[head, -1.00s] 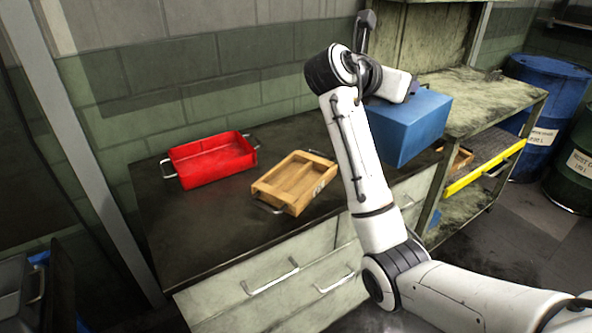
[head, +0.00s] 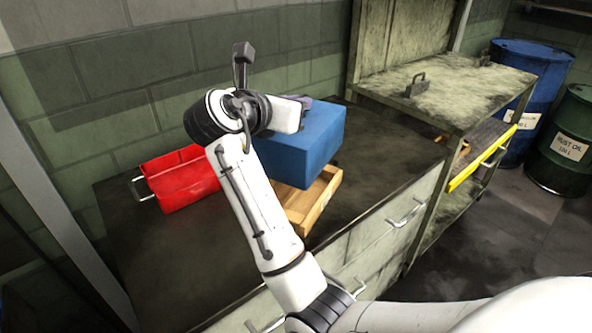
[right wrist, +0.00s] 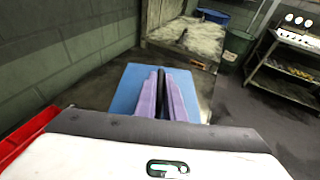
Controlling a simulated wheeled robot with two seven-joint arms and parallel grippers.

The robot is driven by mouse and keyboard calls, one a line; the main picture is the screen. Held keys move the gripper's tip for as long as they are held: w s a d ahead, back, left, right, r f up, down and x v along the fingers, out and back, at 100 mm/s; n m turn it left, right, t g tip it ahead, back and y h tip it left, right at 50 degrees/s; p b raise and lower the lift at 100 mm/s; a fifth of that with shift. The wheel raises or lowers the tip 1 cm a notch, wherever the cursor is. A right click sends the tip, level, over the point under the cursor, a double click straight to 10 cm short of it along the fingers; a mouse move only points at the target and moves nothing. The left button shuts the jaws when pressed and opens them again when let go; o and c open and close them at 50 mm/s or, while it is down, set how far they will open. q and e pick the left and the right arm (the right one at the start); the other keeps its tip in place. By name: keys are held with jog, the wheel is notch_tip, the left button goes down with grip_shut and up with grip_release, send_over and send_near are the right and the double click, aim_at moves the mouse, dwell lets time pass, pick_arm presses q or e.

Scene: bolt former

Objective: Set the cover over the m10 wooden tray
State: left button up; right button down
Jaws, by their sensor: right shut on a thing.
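The cover is a blue box (head: 312,150) with a dark handle, held in the air above the workbench. The m10 wooden tray (head: 320,204) stands on the bench below it; the cover and my right arm hide much of it, and only its right part and front corner show. My right gripper (head: 302,100) is shut on the cover's handle. In the right wrist view, its purple fingers (right wrist: 167,97) clasp the dark handle on top of the blue cover (right wrist: 130,92). A gap between cover and tray is hard to judge. My left gripper is not in view.
A red tray (head: 178,180) stands left of the wooden tray, partly behind my right arm; its edge shows in the right wrist view (right wrist: 28,135). A grimy shelf unit (head: 450,88) stands to the right. The bench top right of the wooden tray is clear.

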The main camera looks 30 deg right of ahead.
notch_tip(320, 180, down, 3)
jog(key=shift+f, duration=0.2)
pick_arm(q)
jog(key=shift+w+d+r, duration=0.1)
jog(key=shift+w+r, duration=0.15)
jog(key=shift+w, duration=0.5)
pick_arm(e)
notch_tip(320, 180, down, 5)
jog(key=shift+r, duration=0.1)
jog(key=c, duration=1.9)
grip_release()
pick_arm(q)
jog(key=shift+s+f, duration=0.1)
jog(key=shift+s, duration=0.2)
pick_arm(e)
jog(key=shift+o, duration=0.3)
